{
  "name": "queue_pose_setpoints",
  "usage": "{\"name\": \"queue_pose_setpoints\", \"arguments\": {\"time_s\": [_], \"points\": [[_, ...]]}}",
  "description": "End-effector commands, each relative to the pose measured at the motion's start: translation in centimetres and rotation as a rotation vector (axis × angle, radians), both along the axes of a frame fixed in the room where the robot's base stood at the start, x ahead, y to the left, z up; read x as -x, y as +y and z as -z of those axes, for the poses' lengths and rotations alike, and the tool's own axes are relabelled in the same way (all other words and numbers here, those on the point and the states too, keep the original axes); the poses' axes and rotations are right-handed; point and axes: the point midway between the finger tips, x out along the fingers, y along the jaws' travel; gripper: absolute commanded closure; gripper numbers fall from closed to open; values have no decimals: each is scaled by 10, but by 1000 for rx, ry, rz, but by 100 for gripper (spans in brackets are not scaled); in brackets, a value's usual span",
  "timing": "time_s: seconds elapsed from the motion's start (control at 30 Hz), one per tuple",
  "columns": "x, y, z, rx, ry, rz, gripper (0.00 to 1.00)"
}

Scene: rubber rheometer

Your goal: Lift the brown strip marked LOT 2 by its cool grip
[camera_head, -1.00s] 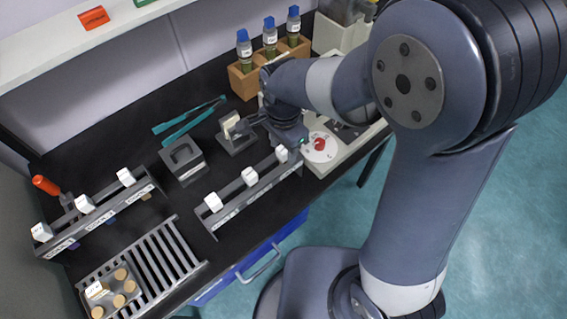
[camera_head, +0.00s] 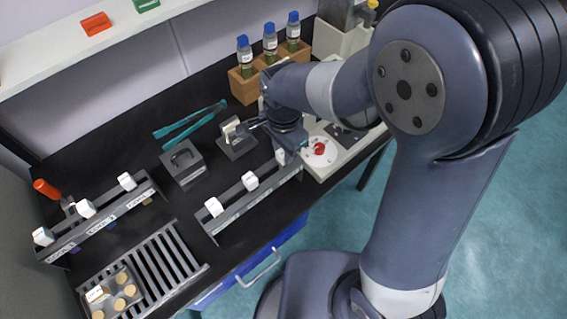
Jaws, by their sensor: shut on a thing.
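My gripper (camera_head: 250,126) reaches left from the end of my arm, low over the bench. It is shut on a small pale piece (camera_head: 231,128) at a dark square stand (camera_head: 238,146). I take this piece to be the strip's grip. It looks upright at the stand; I cannot tell whether it touches it. No LOT 2 mark can be read, and the strip's brown part is too small to make out.
A dark block with a recess (camera_head: 183,164) stands left of the stand, with teal tongs (camera_head: 188,120) behind. Racks with white-topped pieces stand at left (camera_head: 101,222) and front (camera_head: 245,205). Wooden blocks with blue-capped bottles (camera_head: 244,86) are behind. A machine with a red knob (camera_head: 319,149) is right.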

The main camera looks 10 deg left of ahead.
Motion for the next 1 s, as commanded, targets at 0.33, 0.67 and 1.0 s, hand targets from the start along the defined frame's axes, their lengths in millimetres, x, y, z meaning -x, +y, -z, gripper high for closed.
{"name": "queue_pose_setpoints", "arguments": {"time_s": [0.33,0.67,1.0], "points": [[0,0,-36,-1,-2,0,96],[0,0,-66,-1,-1,0,96],[0,0,-96,-2,-1,0,96]]}}
